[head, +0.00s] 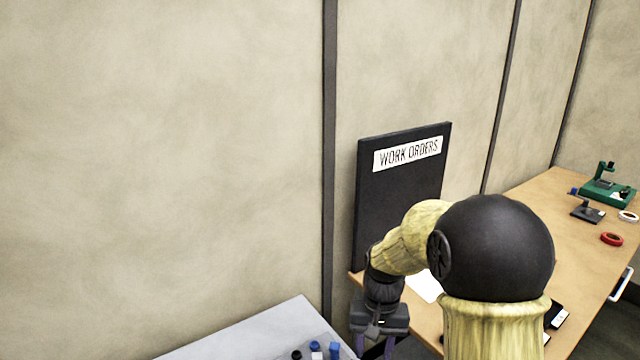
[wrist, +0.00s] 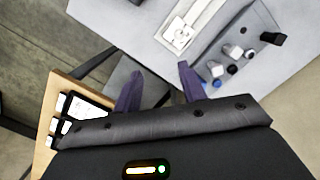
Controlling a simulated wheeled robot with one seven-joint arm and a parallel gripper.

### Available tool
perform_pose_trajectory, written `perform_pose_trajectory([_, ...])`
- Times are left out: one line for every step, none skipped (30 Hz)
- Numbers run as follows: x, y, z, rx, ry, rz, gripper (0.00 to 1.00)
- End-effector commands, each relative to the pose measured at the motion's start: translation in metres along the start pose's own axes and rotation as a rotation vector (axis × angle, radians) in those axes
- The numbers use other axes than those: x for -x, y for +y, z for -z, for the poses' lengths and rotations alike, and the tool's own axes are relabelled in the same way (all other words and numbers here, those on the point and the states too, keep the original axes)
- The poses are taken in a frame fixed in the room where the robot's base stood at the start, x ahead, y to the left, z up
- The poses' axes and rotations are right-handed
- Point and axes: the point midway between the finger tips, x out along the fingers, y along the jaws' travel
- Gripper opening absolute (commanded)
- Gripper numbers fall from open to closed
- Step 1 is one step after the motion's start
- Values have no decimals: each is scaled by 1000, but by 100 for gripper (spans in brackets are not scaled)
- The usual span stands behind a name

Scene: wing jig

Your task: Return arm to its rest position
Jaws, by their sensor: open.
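My arm, yellow with a dark round joint, rises at the lower right in the head view and bends over to the left and down. My gripper (head: 376,345) hangs pointing down at the bottom edge of that view, its fingers partly cut off. In the wrist view my gripper (wrist: 160,72) shows two purple fingers spread apart with nothing between them. Below the fingers are the floor and the near edge of a pale grey table (wrist: 125,25). The gripper touches nothing that I can see.
The pale table (head: 240,330) carries a grey tray (wrist: 225,45) with several small items and a white fixture (wrist: 190,22). A dark "WORK ORDERS" board (head: 400,190) stands behind my arm.

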Motion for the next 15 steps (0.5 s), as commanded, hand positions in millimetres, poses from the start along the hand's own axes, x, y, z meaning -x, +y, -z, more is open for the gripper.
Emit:
perform_pose_trajectory([2,7,-11,8,33,-1,41])
perform_pose_trajectory([2,10,-16,14,53,-2,41])
perform_pose_trajectory([2,15,-24,22,79,-3,41])
perform_pose_trajectory([3,18,-29,28,99,-3,41])
perform_pose_trajectory([3,21,-35,35,119,-4,41])
perform_pose_trajectory([3,26,-43,42,145,-5,41])
perform_pose_trajectory([2,29,-48,49,164,-6,41])
perform_pose_trajectory([2,32,-54,55,184,-7,41])
perform_pose_trajectory([2,36,-63,62,209,-9,41])
perform_pose_trajectory([1,38,-69,69,229,-10,41])
perform_pose_trajectory([0,41,-75,75,248,-12,41])
perform_pose_trajectory([0,45,-83,82,271,-14,41])
perform_pose_trajectory([-1,47,-88,88,288,-16,41])
perform_pose_trajectory([-2,49,-93,94,303,-17,41])
perform_pose_trajectory([-2,51,-98,99,320,-19,41])
